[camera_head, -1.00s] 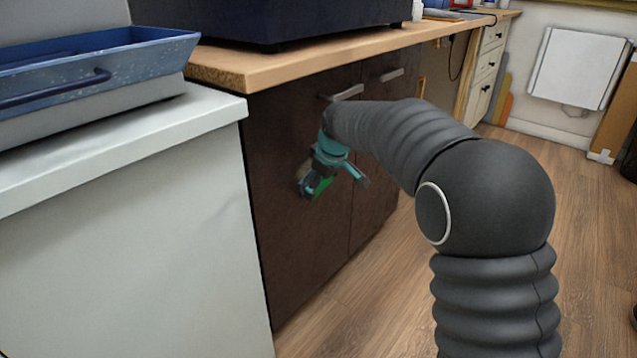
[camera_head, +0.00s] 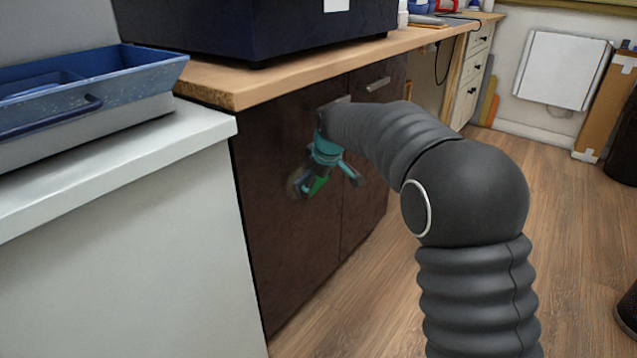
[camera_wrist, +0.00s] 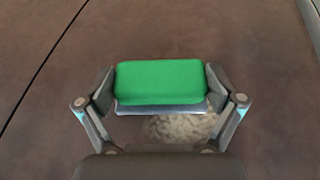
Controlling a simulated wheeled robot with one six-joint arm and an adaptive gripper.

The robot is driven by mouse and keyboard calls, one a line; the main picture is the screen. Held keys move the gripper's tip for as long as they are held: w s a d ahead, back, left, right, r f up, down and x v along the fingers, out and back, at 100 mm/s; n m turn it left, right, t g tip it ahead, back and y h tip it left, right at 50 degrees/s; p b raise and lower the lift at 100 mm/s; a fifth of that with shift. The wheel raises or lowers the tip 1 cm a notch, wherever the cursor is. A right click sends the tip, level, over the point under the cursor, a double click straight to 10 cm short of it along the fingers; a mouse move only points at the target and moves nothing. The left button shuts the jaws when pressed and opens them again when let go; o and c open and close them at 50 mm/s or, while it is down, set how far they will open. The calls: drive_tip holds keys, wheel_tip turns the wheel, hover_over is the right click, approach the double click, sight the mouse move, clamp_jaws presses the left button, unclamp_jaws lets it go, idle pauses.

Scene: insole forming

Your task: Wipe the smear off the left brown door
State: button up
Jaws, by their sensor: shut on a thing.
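My gripper (camera_wrist: 160,88) is shut on a green block (camera_wrist: 160,80), which has a thin grey layer along its lower side in the wrist view. In the head view my gripper (camera_head: 311,185) is in front of the left brown door (camera_head: 285,235), with a bit of the green block (camera_head: 318,186) showing. A pale tan, mottled smear (camera_wrist: 180,127) is on the door, just below the block in the wrist view and partly hidden by the block and my gripper. I cannot tell whether the block touches the door.
The right brown door (camera_head: 367,195) is beside it, with a handle (camera_head: 378,84). A wooden worktop (camera_head: 290,82) overhangs the doors. A white cabinet (camera_head: 120,240) with a blue tray (camera_head: 150,72) stands at left.

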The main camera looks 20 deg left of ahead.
drive_tip(key=shift+s+a+f+b, duration=0.1)
drive_tip(key=shift+s+a+b, duration=0.25)
drive_tip(key=shift+s, duration=0.6)
drive_tip(key=shift+s+a+b, duration=0.2)
drive_tip(key=shift+s+a, duration=0.2)
drive_tip(key=shift+s, duration=0.55)
drive_tip(key=shift+s+a+b, duration=0.2)
drive_tip(key=shift+s+a, duration=0.2)
drive_tip(key=shift+s, duration=0.4)
drive_tip(key=shift+s+a+b, duration=0.2)
drive_tip(key=shift+s+a, duration=0.15)
drive_tip(key=shift+s, duration=0.4)
drive_tip(key=shift+s+r+p, duration=0.1)
drive_tip(key=shift+r+p, duration=0.6)
drive_tip(key=shift+r, duration=0.25)
drive_tip(key=shift+w+d+r+p, duration=0.1)
drive_tip(key=shift+w+d+p, duration=0.2)
drive_tip(key=shift+w, duration=0.45)
drive_tip(key=shift+w+d+f+p, duration=0.1)
drive_tip(key=shift+w+d+p, duration=0.25)
drive_tip(key=shift+w, duration=0.35)
drive_tip(key=shift+w+d+r+p, duration=0.15)
drive_tip(key=shift+w+p, duration=0.25)
drive_tip(key=shift+w, duration=0.35)
drive_tip(key=shift+w+d+p, duration=0.35)
drive_tip(key=shift+w+d, duration=0.05)
drive_tip(key=shift+w, duration=0.4)
drive_tip(key=shift+w+d+p, duration=0.35)
drive_tip(key=shift+w, duration=0.45)
